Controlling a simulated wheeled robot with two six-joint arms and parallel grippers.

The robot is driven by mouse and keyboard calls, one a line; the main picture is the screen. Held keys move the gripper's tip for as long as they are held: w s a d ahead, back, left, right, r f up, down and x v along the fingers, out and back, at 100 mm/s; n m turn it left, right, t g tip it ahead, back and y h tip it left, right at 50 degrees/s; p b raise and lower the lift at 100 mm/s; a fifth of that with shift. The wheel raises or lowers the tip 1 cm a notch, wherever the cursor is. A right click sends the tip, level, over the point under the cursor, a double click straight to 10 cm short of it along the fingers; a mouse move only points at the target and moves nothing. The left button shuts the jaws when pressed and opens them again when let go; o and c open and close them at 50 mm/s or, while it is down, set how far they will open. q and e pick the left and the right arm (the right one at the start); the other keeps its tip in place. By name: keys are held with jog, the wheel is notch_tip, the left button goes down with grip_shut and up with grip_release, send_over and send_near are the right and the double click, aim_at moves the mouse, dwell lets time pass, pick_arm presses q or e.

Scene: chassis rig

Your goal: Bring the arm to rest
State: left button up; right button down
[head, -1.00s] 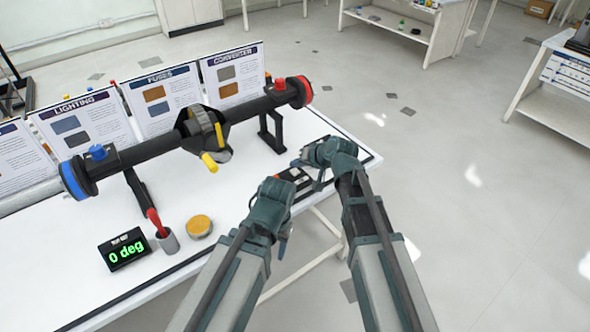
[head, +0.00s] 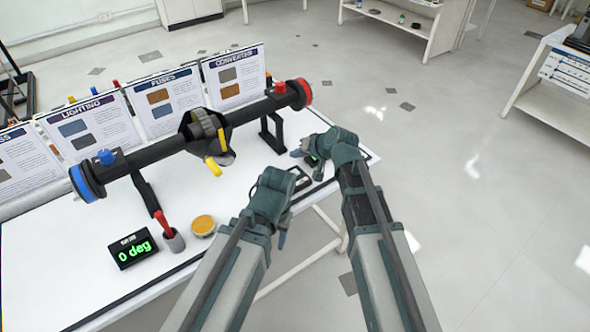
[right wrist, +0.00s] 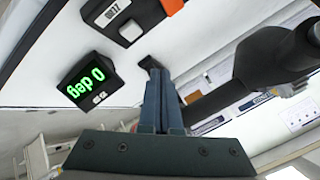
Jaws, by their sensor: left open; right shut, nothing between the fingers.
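My left gripper (head: 282,228) is the lower one in the head view. It is open and empty, in front of the table's near edge. My right gripper (head: 303,153) is above the table's right end, apart from the axle rig (head: 155,148). In the right wrist view its two blue-grey fingers (right wrist: 161,100) are together with nothing between them. The rig is a dark tube with a blue left end, a red right end and a yellow-handled centre housing. A black display (head: 134,248) reads "0 deg" in green; it also shows upside down in the right wrist view (right wrist: 90,80).
A grey cup (head: 174,241) with a red-handled tool and a yellow-topped round tin (head: 203,225) stand near the front edge. A dark box (head: 301,178) is partly hidden by my grippers. Panels (head: 168,100) line the back. Floor to the right is clear.

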dwell(0.6)
jog(key=s+d+n+g+h+p, duration=0.2)
jog(key=s+g+h+p, duration=0.1)
jog(key=s, duration=1)
jog(key=s+d+n+g+h+p, duration=0.2)
jog(key=s+d+g+h+p, duration=0.1)
jog(key=s, duration=0.9)
jog(key=shift+s+d+f+g+h, duration=0.25)
jog(key=shift+s+g+h, duration=0.1)
jog(key=shift+g+h, duration=0.35)
